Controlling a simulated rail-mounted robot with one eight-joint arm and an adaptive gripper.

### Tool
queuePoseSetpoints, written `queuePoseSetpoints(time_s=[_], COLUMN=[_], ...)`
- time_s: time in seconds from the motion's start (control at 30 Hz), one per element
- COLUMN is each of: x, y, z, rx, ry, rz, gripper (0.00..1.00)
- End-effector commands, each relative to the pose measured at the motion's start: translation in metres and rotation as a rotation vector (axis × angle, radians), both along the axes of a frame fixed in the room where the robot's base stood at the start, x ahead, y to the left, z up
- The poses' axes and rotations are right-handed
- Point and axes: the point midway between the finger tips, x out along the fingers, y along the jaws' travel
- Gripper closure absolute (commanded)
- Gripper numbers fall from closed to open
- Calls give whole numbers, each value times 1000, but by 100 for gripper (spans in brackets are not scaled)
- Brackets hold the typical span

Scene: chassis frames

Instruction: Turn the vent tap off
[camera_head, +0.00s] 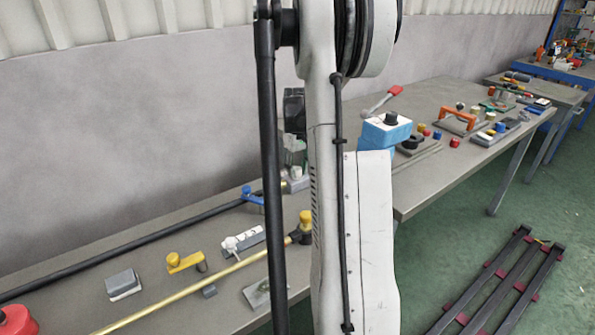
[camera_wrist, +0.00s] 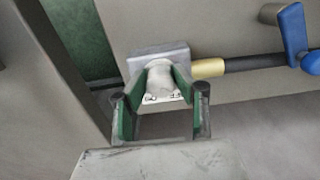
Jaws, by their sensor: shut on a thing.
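A light grey rounded knob (camera_wrist: 159,76) on a square grey block (camera_wrist: 180,53) shows in the wrist view, with small dark marks on its near end. My gripper (camera_wrist: 158,90) has its green-lined fingers on both sides of this knob and is shut on it. In the head view my gripper (camera_head: 294,150) points down at the block (camera_head: 299,184), partly hidden by my arm. A brass fitting and black pipe (camera_wrist: 255,62) run from the block to a blue lever (camera_wrist: 293,30); the lever also shows in the head view (camera_head: 252,194). No readable label names the vent tap.
A brass pipe (camera_head: 190,288) with a yellow knob (camera_head: 305,219) crosses the near bench. A yellow handle (camera_head: 185,261), a white-and-grey fitting (camera_head: 244,240) and a grey box (camera_head: 123,284) lie there. A blue box (camera_head: 385,131) stands right of my arm.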

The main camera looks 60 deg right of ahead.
Motion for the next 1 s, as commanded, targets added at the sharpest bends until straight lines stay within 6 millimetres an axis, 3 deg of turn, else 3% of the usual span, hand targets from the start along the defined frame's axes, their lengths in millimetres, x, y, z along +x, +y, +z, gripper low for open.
queuePoseSetpoints(time_s=[0.53, 0.57, 0.67, 1.0], x=[0, 0, 0, 0], y=[0, 0, 0, 0], z=[0, 0, 0, 3], rx=[0, 0, 0, 0], ry=[0, 0, 0, 0], rz=[24, 24, 24, 24], gripper=[100, 71, 57, 55])
